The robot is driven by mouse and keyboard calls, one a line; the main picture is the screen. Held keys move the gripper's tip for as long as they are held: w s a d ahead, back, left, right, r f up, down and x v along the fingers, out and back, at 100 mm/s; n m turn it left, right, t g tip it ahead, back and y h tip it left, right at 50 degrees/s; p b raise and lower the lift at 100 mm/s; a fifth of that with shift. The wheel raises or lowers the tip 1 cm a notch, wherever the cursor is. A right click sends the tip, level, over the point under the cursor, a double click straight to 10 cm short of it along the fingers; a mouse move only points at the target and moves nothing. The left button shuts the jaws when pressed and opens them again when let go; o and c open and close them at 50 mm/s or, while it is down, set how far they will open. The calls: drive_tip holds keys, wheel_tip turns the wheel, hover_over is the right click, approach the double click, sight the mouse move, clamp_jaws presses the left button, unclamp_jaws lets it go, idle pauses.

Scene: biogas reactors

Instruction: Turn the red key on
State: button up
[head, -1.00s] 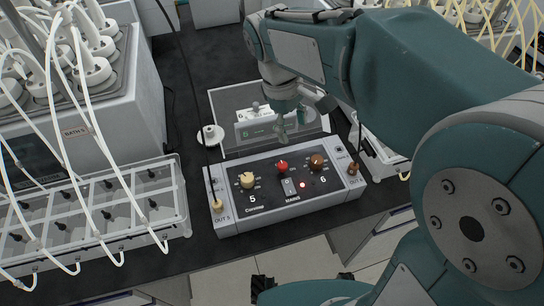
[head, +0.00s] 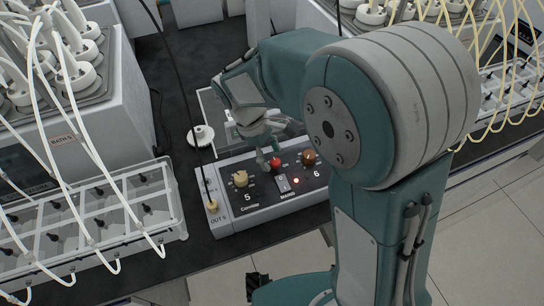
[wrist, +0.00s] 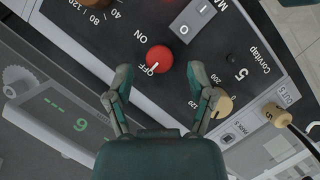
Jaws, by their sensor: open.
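The red key (head: 275,163) is a round red knob on the dark top panel of the grey control box (head: 252,217). In the wrist view the red key (wrist: 158,59) has "OFF" and "ON" printed beside it, and a pale mark on its edge lies by "OFF". My gripper (wrist: 160,73) is open and empty, its two fingers spread on either side of the key's near edge. In the head view my gripper (head: 267,153) hangs just behind the key, partly hidden by my arm. I cannot tell whether a finger touches the key.
A beige knob (head: 240,179) and a brown knob (head: 309,158) flank the key. Bottle racks (head: 125,215) stand left.

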drive_tip(key=shift+s+d+f, duration=0.1)
drive_tip(key=shift+f, duration=0.4)
drive_tip(key=shift+d, duration=0.2)
clamp_jaws()
